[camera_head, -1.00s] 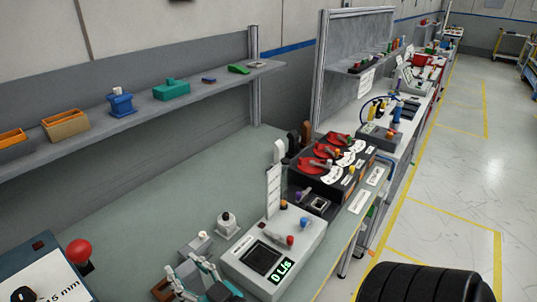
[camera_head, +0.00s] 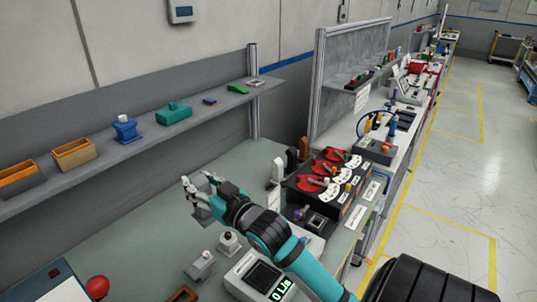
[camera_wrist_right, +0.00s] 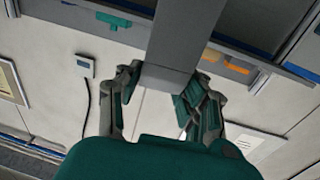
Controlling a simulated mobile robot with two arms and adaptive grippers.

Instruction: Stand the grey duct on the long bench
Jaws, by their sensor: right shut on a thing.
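My right gripper (camera_head: 198,186) reaches over the bench from the lower right and is shut on the grey duct. In the right wrist view the duct (camera_wrist_right: 176,40) is a plain grey bar between the fingers (camera_wrist_right: 160,88), running out of the top of the picture. In the head view the duct (camera_head: 201,213) shows only in part beside the fingers, and its full shape is hidden. The long grey-green bench top (camera_head: 135,222) lies below. I cannot tell whether the duct touches it. My left gripper is not in view.
A wall shelf (camera_head: 95,165) with orange, blue and green parts runs above the bench. Near the arm stand a grey meter box (camera_head: 245,280), a round-knobbed fitting (camera_head: 229,243) and a black panel with red dials (camera_head: 318,185). The bench's left middle is clear.

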